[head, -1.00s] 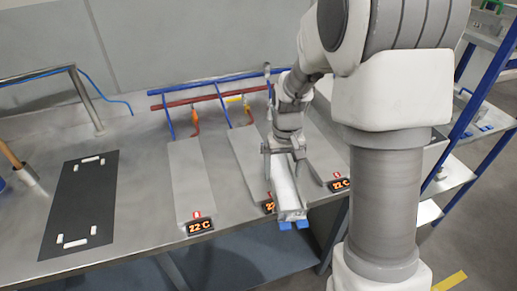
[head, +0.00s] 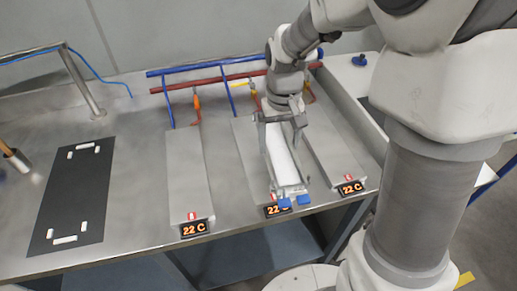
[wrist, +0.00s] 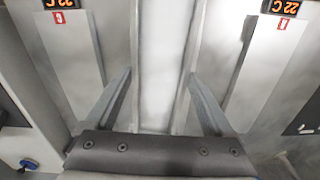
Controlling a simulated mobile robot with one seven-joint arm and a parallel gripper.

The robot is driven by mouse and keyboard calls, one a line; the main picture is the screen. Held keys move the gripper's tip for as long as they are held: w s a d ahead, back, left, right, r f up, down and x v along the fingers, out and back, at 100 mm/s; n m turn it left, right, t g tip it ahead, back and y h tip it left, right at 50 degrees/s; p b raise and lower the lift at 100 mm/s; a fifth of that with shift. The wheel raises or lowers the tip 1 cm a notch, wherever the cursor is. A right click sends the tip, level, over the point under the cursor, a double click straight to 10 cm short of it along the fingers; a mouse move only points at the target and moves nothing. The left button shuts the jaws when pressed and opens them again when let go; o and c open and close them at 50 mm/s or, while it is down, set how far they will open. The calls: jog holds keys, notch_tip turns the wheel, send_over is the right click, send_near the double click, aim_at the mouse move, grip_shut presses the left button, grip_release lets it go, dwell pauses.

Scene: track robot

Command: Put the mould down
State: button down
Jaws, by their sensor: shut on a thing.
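My gripper (head: 281,120) is shut on the mould (head: 282,155), a long narrow metal trough with a pale white inside and blue tabs at its front end. The mould lies lengthwise over the right part of the middle plate (head: 248,165), its front end near the middle 22 C display (head: 276,211). I cannot tell whether it touches the plate. In the wrist view the mould (wrist: 165,55) runs between the two fingers (wrist: 158,85); its near part is hidden behind my gripper's body.
A left plate (head: 186,165) and a right plate (head: 335,145) lie bare on either side, each with a 22 C display. Red and blue pipes (head: 215,80) run along the back. A black mat with white marks (head: 72,195) lies on the bench's left, with clear steel around it.

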jog(key=shift+n, duration=0.4)
jog(key=shift+s+a+r, duration=1.15)
jog(key=shift+a, duration=0.2)
send_over(258, 152)
notch_tip(258, 152, down, 7)
jog(key=shift+w+r, duration=0.15)
jog(key=shift+f, duration=2.05)
jog(key=shift+f+b, duration=0.2)
jog(key=shift+b, duration=0.2)
grip_release()
